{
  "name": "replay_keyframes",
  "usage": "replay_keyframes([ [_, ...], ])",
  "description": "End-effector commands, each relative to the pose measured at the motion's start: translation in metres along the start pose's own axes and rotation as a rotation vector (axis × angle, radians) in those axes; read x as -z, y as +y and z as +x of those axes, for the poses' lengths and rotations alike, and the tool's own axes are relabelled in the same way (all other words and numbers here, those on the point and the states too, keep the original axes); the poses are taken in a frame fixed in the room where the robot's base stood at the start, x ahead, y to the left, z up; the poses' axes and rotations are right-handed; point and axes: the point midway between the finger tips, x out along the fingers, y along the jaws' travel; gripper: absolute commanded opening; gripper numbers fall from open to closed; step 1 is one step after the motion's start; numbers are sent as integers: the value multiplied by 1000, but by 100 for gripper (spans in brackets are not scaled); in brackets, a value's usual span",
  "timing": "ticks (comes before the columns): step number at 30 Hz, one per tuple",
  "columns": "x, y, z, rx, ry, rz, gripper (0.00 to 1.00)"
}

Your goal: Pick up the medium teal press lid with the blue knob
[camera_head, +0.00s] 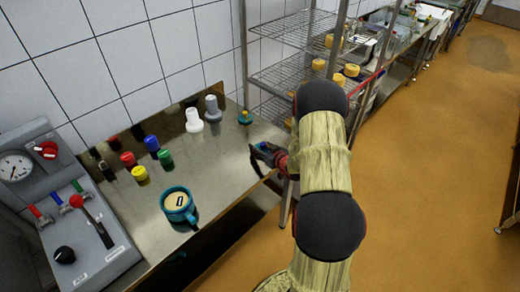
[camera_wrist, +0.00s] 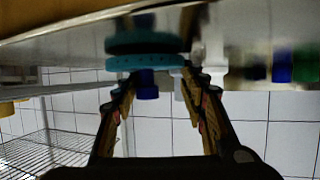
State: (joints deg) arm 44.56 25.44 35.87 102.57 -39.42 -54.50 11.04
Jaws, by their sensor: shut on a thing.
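The teal press lid (camera_wrist: 135,63) with a blue knob (camera_wrist: 147,87) shows in the wrist view, which sees the scene upside down. The lid is level, close to the shiny steel table, with its mirror image beside it; I cannot tell whether it touches the table. My gripper (camera_wrist: 158,82) is shut on the lid, one finger at each side, with the knob between the fingers. In the head view my gripper (camera_head: 264,155) is at the table's right front edge, and the lid is mostly hidden there by the gripper.
A small teal lid with a yellow knob (camera_head: 244,118) stands behind my gripper. A teal mould (camera_head: 178,205) and several coloured weights (camera_head: 151,145) stand left. White and grey pieces (camera_head: 193,121) stand at the back. A wire rack (camera_head: 290,72) is beyond the table.

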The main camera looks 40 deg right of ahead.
Motion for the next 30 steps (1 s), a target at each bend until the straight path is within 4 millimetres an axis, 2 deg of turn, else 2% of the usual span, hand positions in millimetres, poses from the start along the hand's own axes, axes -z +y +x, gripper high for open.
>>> replay_keyframes([
  [7,31,0,-14,-1,3,-2,15],
  [16,70,-27,-78,-2,3,-1,15],
  [24,70,-56,-132,-1,1,0,15],
  [30,71,-68,-153,0,2,-1,15],
])
